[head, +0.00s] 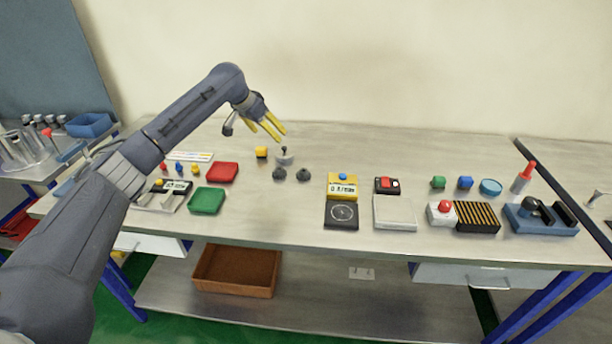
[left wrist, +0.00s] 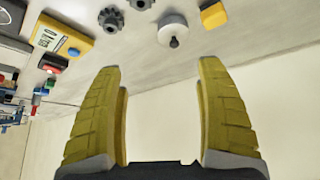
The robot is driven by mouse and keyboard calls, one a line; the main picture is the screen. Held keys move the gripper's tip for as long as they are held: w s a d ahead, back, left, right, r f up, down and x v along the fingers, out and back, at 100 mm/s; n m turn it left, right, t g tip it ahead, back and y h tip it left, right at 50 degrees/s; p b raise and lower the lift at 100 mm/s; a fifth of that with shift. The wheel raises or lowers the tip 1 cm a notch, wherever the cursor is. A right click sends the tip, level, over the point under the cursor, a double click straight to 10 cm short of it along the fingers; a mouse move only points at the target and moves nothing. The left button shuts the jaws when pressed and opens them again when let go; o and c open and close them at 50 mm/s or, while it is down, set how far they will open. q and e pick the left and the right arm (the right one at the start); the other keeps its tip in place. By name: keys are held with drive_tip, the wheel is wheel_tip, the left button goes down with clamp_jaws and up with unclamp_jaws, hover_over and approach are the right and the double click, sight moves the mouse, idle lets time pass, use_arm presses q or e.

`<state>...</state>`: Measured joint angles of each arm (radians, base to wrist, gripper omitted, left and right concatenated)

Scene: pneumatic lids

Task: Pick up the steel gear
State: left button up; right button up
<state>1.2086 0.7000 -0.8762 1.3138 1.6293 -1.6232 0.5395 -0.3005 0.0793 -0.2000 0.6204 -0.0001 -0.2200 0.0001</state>
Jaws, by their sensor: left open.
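Two dark grey toothed gears stand side by side on the table in the head view, a left one (head: 279,174) and a right one (head: 304,175). Both show at the top of the left wrist view, one whole (left wrist: 110,19) and one cut by the edge (left wrist: 140,4). A light grey round piece with a peg (head: 284,159) sits just behind them; it also shows in the left wrist view (left wrist: 172,31). My left gripper (head: 272,130) is open and empty, above the table and behind the gears. My right gripper is not in view.
A yellow block (head: 261,152) stands left of the round piece. Red (head: 222,172) and green (head: 207,200) trays lie to the left. The table (head: 400,150) is clear towards the wall.

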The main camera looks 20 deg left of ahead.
sight(303, 171)
use_arm(q)
drive_tip(key=s+d+m+g, duration=0.2)
drive_tip(key=s+d+m, duration=0.15)
drive_tip(key=d, duration=0.35)
drive_tip(key=shift+n, duration=0.35)
drive_tip(key=x, duration=1.7)
drive_tip(key=shift+s+d, duration=0.2)
drive_tip(key=shift+s, duration=0.05)
drive_tip(key=shift+c, duration=0.4)
clamp_jaws()
